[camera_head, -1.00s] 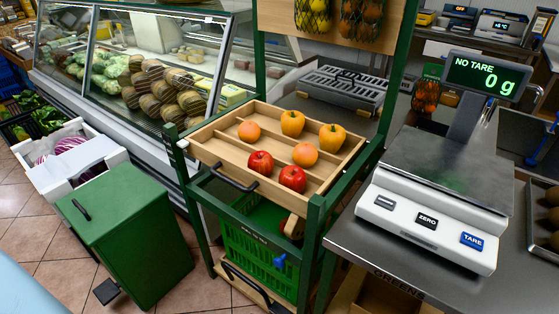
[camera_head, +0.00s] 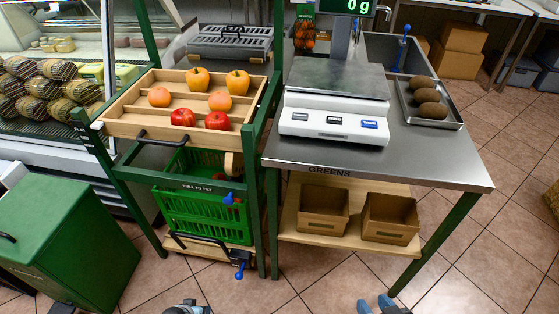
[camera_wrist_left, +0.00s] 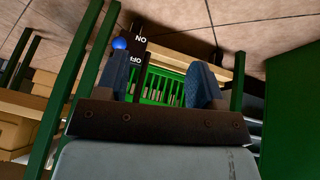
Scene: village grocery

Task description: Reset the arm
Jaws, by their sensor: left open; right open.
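My right gripper (camera_head: 374,304) shows at the bottom edge of the head view, its blue fingertips apart and empty above the tiled floor. Part of my left gripper (camera_head: 187,308) shows at the bottom edge, left of it. In the left wrist view the two blue fingers of my left gripper (camera_wrist_left: 161,84) stand wide apart with nothing between them. Beyond them are the green crate (camera_wrist_left: 160,87) and a dark label plate beside a blue knob (camera_wrist_left: 120,43). Most of both arms is out of view.
A wooden tray (camera_head: 121,129) of apples and orange or yellow fruit tops a green stand. A steel table (camera_head: 440,155) carries a scale (camera_head: 335,122) and a tray of brown produce (camera_head: 431,101). Two boxes (camera_head: 323,210) sit below. A green bin (camera_head: 75,230) stands left. Floor is clear at lower right.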

